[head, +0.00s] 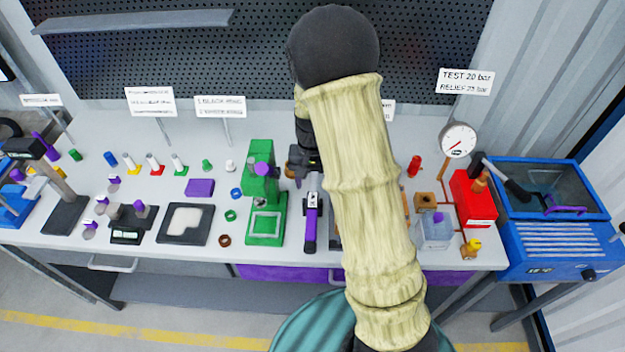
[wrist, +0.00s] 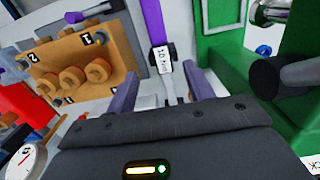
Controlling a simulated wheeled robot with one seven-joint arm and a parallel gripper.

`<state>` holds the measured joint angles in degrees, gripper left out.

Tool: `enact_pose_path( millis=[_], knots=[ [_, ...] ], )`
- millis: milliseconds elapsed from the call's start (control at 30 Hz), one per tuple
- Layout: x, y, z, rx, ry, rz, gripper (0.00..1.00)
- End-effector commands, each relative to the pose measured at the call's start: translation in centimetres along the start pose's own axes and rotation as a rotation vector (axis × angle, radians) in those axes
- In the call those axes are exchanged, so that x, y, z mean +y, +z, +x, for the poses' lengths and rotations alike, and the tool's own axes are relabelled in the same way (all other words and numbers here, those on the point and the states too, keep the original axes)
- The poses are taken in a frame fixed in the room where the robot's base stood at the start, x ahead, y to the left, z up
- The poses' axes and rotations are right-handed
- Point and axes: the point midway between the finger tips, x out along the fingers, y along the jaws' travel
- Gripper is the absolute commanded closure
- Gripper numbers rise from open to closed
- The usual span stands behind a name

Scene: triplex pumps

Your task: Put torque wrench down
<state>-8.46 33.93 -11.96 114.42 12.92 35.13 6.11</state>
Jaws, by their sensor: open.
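The torque wrench (head: 311,222) has a purple handle, black bands and a white tag. In the head view it lies along the bench, just right of the green press. The wrist view shows the wrench (wrist: 152,22) with its tag and grey shaft between my two purple fingers. My gripper (wrist: 162,78) is open, with a gap on each side of the shaft. In the head view my gripper (head: 306,162) is over the wrench's far end, partly hidden by my arm.
The green press (head: 262,190) stands close on the left. A tan block with numbered ports (wrist: 110,52) is on the other side of the wrench, largely hidden by my arm in the head view. A blue bath (head: 552,250) and red box (head: 470,198) stand at the right.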

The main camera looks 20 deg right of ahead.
Motion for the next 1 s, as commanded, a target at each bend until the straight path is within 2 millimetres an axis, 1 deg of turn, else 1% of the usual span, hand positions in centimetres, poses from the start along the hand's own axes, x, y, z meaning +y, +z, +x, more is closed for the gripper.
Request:
enact_pose_path(
  millis=[167,267,367,467,600,700,800,900,1000],
  knots=[
    [0.1,0.1,-0.2,0.003,-0.002,-0.003,0.48],
    [0.3,0.9,-1.0,0.017,-0.009,-0.017,0.48],
    [0.8,2.5,-2.6,0.045,-0.021,-0.049,0.48],
    [1.6,4.7,-4.5,0.087,-0.033,-0.098,0.48],
    [2.7,8.4,-6.7,0.155,-0.042,-0.179,0.48],
    [3.5,11.1,-7.9,0.203,-0.040,-0.239,0.48],
    [4.1,13.1,-8.6,0.244,-0.035,-0.288,0.48],
    [4.5,14.3,-8.8,0.266,-0.031,-0.316,0.48],
    [4.6,14.6,-8.8,0.271,-0.029,-0.325,0.48]
  ],
)
